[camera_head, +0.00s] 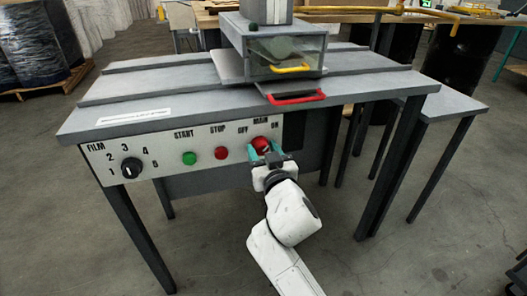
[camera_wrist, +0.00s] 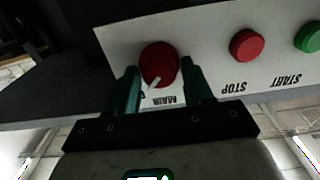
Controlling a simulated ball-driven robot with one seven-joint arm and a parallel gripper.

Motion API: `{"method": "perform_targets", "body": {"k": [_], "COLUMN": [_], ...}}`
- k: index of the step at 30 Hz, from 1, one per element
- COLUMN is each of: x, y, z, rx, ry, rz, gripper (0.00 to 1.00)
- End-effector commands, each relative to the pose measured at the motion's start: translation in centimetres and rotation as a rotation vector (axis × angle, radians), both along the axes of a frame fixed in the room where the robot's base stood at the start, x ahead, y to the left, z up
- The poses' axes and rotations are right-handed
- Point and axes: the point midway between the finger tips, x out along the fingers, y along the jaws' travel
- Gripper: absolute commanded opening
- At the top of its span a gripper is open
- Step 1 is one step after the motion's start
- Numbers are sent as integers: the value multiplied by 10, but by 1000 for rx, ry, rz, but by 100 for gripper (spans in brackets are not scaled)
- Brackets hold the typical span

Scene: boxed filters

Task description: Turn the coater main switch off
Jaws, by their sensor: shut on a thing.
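The MAIN switch is a round red knob (camera_head: 261,144) on the white front panel of the coater table, between the OFF and ON labels. The wrist view, which is upside down, shows the knob (camera_wrist: 158,62) with its white pointer mark angled to the lower left, which matches the ON side. My gripper (camera_head: 268,153) has its teal fingers on both sides of the knob and is shut on it. The fingers hide part of the panel lettering around the knob in the wrist view.
A red STOP button (camera_head: 221,153), a green START button (camera_head: 189,158) and a black FILM dial (camera_head: 131,168) sit left of the switch. A red-handled tray (camera_head: 296,98) juts out above the panel. The floor in front is clear.

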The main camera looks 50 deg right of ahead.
Motion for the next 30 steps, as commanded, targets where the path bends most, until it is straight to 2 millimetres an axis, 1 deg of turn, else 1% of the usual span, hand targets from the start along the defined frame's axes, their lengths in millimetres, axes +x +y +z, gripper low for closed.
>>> {"method": "perform_targets", "body": {"k": [1,3,4,14,20,30], "x": [0,0,0,0,0,1], "y": [0,0,0,0,1,2], "z": [0,0,0,1,1,1], "rx": [0,0,0,-49,-154,-412], "ry": [0,0,0,34,105,281], "rz": [0,0,0,-1,0,1], "gripper": [28,21,20,20,20,20]}}
